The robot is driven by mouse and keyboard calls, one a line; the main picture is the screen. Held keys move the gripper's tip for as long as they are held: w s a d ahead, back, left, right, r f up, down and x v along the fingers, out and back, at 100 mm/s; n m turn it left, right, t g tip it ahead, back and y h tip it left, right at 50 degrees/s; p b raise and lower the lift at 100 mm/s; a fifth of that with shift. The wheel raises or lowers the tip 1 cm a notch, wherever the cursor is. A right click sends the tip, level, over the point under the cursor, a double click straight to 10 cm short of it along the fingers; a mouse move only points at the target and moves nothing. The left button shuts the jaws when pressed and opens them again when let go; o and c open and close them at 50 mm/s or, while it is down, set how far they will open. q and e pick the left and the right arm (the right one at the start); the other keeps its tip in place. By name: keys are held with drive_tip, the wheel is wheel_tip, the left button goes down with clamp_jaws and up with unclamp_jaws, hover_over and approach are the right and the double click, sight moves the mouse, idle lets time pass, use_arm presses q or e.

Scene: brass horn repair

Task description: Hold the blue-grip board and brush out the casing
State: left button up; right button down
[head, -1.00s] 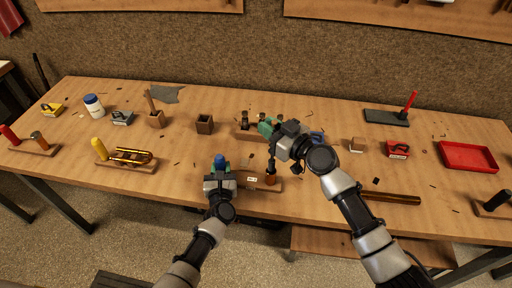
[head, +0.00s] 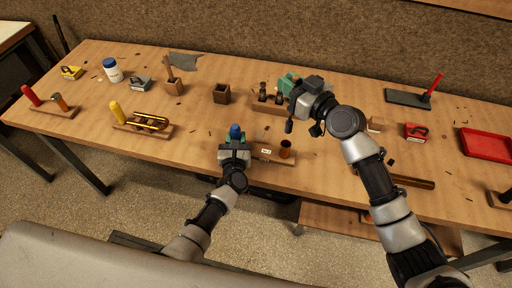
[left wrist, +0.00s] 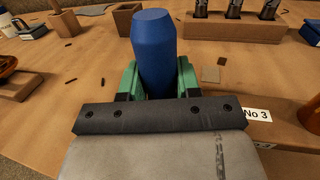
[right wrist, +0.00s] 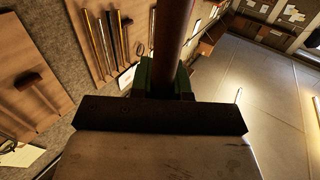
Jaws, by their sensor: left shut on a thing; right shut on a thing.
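The board (head: 293,160) with the "No 3" label lies at the front of the bench. Its blue grip (head: 236,130) stands upright at the left end, and my left gripper (head: 235,145) is shut around it. The blue grip fills the middle of the left wrist view (left wrist: 153,50). The open-topped copper casing (head: 285,149) stands upright on the board's right part. My right gripper (head: 290,84) is above and behind the casing, apart from it. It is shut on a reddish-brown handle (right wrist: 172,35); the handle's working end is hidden.
A wooden rack (head: 268,108) with dark pieces stands behind the board, close to my right gripper. An empty wooden box (head: 221,94) is left of it. A red tray (head: 487,144) and a dark slab with a red handle (head: 408,98) are at right.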

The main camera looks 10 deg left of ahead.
use_arm(q)
drive_tip(key=o, duration=1.1)
drive_tip(key=shift+o, duration=0.2)
drive_tip(key=s+d, duration=0.2)
drive_tip(key=s, duration=1)
